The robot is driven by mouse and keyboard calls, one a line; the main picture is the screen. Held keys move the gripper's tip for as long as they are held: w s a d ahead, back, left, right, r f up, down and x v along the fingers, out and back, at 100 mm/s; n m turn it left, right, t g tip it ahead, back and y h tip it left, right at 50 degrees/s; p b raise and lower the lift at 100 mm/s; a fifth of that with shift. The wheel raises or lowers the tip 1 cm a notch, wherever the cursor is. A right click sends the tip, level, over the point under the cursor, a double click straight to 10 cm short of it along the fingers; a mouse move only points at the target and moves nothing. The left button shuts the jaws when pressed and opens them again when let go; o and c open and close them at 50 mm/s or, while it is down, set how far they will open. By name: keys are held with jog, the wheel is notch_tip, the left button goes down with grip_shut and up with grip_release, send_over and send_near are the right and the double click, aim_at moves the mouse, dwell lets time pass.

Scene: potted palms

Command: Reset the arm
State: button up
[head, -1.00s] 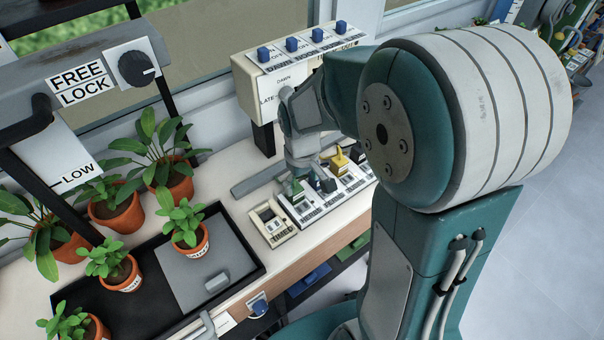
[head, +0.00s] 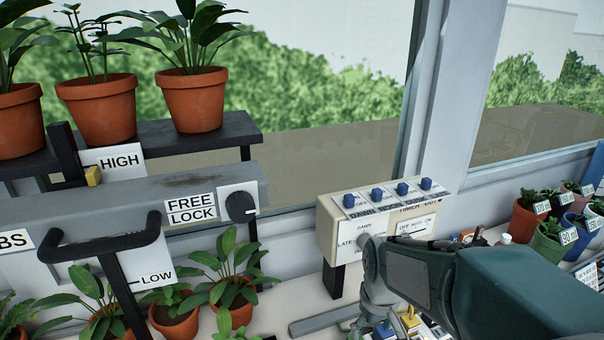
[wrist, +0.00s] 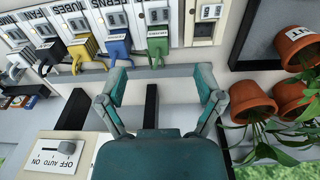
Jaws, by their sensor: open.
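My gripper (wrist: 160,86) is open and empty in the wrist view, its two fingers spread apart. It hangs over the light bench, just short of a row of coloured plugs. The green plug (wrist: 157,48) and the blue plug (wrist: 119,47) are nearest, and nothing is between the fingers but the grey rail (wrist: 185,72) below. In the head view my gripper (head: 368,322) is low in the picture, below the beige timer box (head: 345,222), partly hidden by my own arm, which reaches in from the lower right.
A grey frame carries a "FREE LOCK" knob (head: 240,205) and a black handle (head: 105,242). Terracotta pots (head: 190,98) stand on the high shelf; more plants are below. Other labelled pots (head: 530,212) stand at right. The timer box also shows in the wrist view (wrist: 62,152).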

jog(key=s+r+m+t, duration=0.3)
jog(key=s+r+t, duration=0.1)
jog(key=s+r, duration=0.6)
jog(key=s, duration=0.2)
jog(key=shift+s+r+t, duration=0.3)
jog(key=shift+r+t, duration=0.1)
